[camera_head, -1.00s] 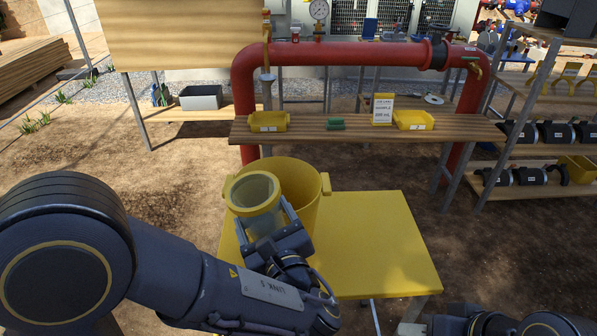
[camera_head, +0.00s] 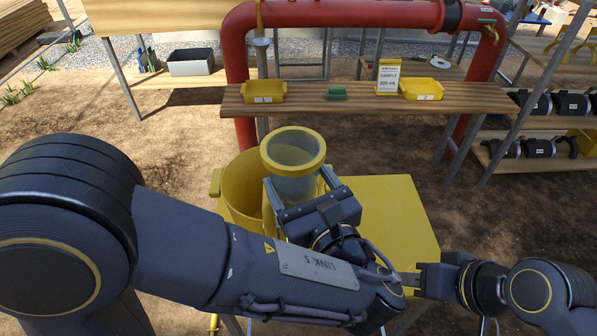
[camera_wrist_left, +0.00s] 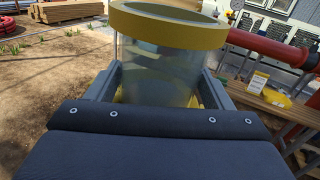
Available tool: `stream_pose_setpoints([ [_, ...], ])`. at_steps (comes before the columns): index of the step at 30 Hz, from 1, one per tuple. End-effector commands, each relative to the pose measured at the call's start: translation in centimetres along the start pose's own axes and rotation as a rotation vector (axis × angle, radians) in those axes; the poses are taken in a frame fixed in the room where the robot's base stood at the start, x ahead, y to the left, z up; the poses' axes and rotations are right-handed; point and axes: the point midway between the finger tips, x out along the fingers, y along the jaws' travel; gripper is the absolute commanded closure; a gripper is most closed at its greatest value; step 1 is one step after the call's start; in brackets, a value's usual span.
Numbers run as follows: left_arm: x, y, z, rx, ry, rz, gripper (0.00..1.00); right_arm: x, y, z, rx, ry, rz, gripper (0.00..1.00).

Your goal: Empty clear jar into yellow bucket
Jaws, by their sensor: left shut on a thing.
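The clear jar (camera_head: 296,186) has a yellow rim and stands nearly upright, with a slight tilt. My left gripper (camera_head: 312,205) is shut around its sides. The jar also shows in the left wrist view (camera_wrist_left: 160,62), between the fingers (camera_wrist_left: 158,88). Its inside looks pale and cloudy; I cannot tell how much it holds.
The yellow table (camera_head: 395,215) has bare room right of the bucket. Behind it, a wooden shelf (camera_head: 300,106) carries yellow trays (camera_head: 264,91), a green block (camera_head: 337,92) and a sample sign (camera_head: 388,76). A red pipe (camera_head: 340,18) rises behind the shelf.

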Motion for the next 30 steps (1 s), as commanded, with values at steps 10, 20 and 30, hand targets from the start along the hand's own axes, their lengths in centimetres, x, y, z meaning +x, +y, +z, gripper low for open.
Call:
stream_pose_setpoints([
  [10, 0.1, -0.1, 0.5, 0.016, 0.022, 0.012, 0.96, -1.1, -0.5, -0.5, 0.000, 0.000, 0.000, 0.64],
  [20, 2.1, 0.0, 0.3, 0.010, 0.232, 0.031, 0.96, -4.2, -1.9, -2.1, 0.000, 0.000, 0.000, 0.64],
  [30, 3.1, 0.1, -0.4, 0.009, 0.346, 0.037, 0.96, -5.4, -2.5, -2.7, 0.000, 0.000, 0.000, 0.64],
])
